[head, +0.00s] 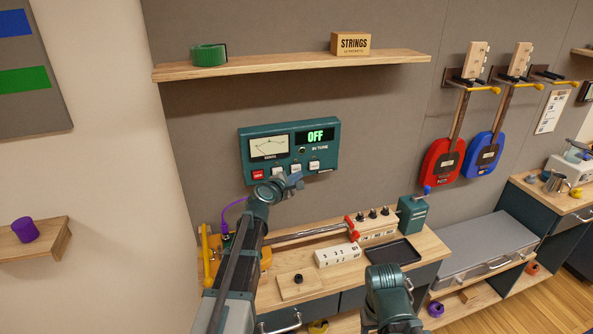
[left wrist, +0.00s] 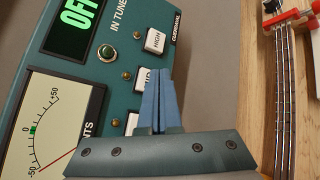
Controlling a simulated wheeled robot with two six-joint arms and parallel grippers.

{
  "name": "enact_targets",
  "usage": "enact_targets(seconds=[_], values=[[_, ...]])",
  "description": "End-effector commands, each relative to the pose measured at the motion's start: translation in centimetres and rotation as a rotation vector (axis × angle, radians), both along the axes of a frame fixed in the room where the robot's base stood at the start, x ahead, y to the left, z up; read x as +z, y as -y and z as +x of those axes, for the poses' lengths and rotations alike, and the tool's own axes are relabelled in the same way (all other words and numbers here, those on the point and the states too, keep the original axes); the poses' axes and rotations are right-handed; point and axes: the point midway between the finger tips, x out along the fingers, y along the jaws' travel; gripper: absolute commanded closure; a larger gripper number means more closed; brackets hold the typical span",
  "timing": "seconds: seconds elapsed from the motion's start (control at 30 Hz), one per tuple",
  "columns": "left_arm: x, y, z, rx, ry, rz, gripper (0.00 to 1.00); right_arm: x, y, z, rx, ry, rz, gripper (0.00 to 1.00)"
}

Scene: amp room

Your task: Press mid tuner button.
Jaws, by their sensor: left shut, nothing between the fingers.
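The teal tuner (head: 290,140) hangs on the grey wall, its display (head: 316,136) reading OFF in green. Its mid button (left wrist: 141,77) is white and partly covered by my fingers in the left wrist view. The HIGH button (left wrist: 155,41) is above it and another white button (left wrist: 131,122) below, partly hidden. My left gripper (left wrist: 160,72) is shut and empty, its blue fingertips over the right part of the mid button. I cannot tell whether they touch it. In the head view the left gripper (head: 294,180) is just below the button row. My right gripper is not seen; only part of that arm shows.
A red button (head: 258,174) sits at the tuner's lower left. Below is a wooden bench (head: 420,245) with a guitar neck (head: 305,232), a white block (head: 337,255) and a black tray (head: 395,252). A shelf (head: 290,67) is above.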

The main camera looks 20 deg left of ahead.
Motion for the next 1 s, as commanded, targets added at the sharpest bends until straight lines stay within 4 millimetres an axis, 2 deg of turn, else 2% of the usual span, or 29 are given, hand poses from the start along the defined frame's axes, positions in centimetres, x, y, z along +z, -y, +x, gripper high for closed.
enact_targets(seconds=[1.0], values=[[0.02, -0.61, 0.9, 0.0, 0.0, 0.0, 1.0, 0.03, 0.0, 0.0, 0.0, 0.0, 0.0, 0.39]])
